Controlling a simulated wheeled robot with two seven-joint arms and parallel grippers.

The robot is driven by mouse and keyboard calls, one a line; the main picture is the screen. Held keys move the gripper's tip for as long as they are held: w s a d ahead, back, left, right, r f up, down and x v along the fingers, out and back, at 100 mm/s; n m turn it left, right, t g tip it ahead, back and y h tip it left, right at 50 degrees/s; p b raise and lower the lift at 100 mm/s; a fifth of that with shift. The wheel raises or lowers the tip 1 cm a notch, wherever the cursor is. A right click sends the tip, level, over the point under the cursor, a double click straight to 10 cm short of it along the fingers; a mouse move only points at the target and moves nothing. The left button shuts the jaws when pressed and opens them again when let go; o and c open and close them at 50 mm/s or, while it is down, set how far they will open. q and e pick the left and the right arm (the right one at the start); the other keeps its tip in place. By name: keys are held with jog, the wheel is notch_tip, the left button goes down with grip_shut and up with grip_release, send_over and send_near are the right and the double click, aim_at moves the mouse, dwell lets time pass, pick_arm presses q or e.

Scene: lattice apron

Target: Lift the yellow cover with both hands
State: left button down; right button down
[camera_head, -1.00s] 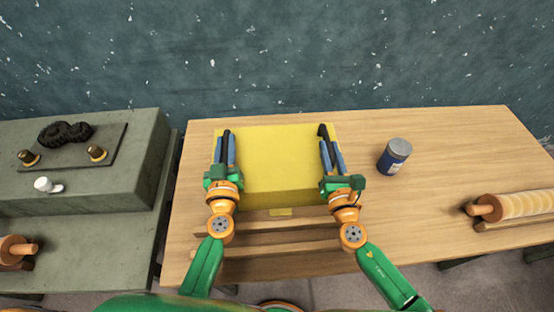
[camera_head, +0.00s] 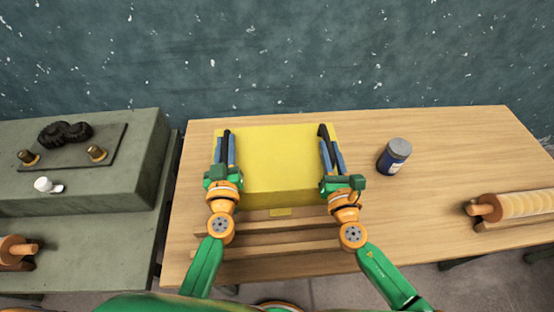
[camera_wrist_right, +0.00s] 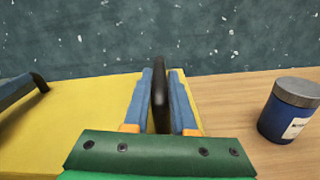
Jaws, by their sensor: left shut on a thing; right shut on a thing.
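The yellow cover (camera_head: 280,160) is a box-like block over the wooden table, between my two grippers in the head view. It also shows in the right wrist view (camera_wrist_right: 85,125). A dark handle stands at each side of its top. My left gripper (camera_head: 224,148) is shut on the left handle (camera_head: 226,134). My right gripper (camera_head: 332,152) is shut on the right handle (camera_head: 323,131), and the right wrist view shows that black handle (camera_wrist_right: 160,90) between the blue fingers. What is under the cover is hidden. I cannot tell whether its underside touches the table.
A blue jar with a grey lid (camera_head: 395,156) stands on the wooden table (camera_head: 440,150) right of the cover. A roller (camera_head: 515,206) lies at the far right. A grey-green bench (camera_head: 90,190) with a dark plate and knobs is at the left.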

pick_arm(q)
jog(key=shift+r, duration=0.15)
pick_arm(e)
jog(key=shift+r, duration=0.2)
